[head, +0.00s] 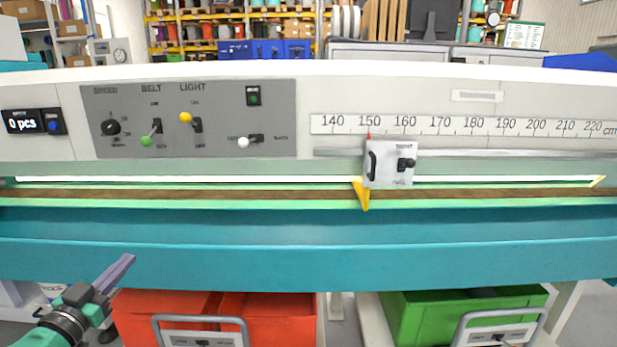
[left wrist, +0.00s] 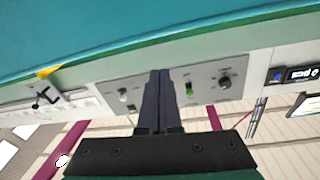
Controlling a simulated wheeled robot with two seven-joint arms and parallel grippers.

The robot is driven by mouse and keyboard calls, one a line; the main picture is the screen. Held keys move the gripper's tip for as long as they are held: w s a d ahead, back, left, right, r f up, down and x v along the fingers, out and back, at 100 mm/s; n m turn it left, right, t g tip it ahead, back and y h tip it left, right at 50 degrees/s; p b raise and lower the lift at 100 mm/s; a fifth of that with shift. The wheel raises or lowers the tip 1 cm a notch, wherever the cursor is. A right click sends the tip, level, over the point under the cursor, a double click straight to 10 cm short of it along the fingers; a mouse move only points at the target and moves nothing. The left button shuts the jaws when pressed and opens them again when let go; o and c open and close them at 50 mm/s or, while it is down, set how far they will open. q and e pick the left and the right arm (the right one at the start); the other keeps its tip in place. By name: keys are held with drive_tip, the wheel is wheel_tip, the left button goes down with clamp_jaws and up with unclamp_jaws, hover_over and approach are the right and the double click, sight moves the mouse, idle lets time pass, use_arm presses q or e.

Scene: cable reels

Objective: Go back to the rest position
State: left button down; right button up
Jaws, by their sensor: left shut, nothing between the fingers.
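My left gripper (head: 128,262) is at the lower left of the head view, in front of the teal front of the machine (head: 250,258) and below its control panel (head: 200,120). Its fingers are together with nothing between them. In the left wrist view the shut fingers (left wrist: 160,75) stand in front of the grey panel, which appears upside down. The gripper looks apart from the machine. My right gripper is in neither view.
A sliding stop block (head: 385,178) with a yellow pointer sits near 150 on the scale (head: 465,125). Red bins (head: 270,305) and a green bin (head: 420,315) stand under the machine. Shelves with reels (head: 235,30) are behind.

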use_arm(q)
drive_tip(key=s+d+f+g, duration=0.4)
drive_tip(key=s+f, duration=0.1)
drive_tip(key=f, duration=0.6)
drive_tip(key=s+d+f+g, duration=0.5)
drive_tip(key=f, duration=0.6)
drive_tip(key=s+d+f+g, duration=0.4)
drive_tip(key=s+f, duration=0.1)
drive_tip(key=f, duration=0.7)
drive_tip(key=s+d+f+g, duration=0.4)
drive_tip(key=s+d+f, duration=0.15)
drive_tip(key=s, duration=0.55)
drive_tip(key=s+a+p, duration=0.2)
drive_tip(key=s+p, duration=0.6)
drive_tip(key=p, duration=0.5)
drive_tip(key=s+a+r+g+y+p, duration=0.1)
drive_tip(key=s+a+p, duration=0.2)
drive_tip(key=s+p, duration=0.5)
drive_tip(key=p, duration=0.5)
drive_tip(key=shift+r, duration=0.25)
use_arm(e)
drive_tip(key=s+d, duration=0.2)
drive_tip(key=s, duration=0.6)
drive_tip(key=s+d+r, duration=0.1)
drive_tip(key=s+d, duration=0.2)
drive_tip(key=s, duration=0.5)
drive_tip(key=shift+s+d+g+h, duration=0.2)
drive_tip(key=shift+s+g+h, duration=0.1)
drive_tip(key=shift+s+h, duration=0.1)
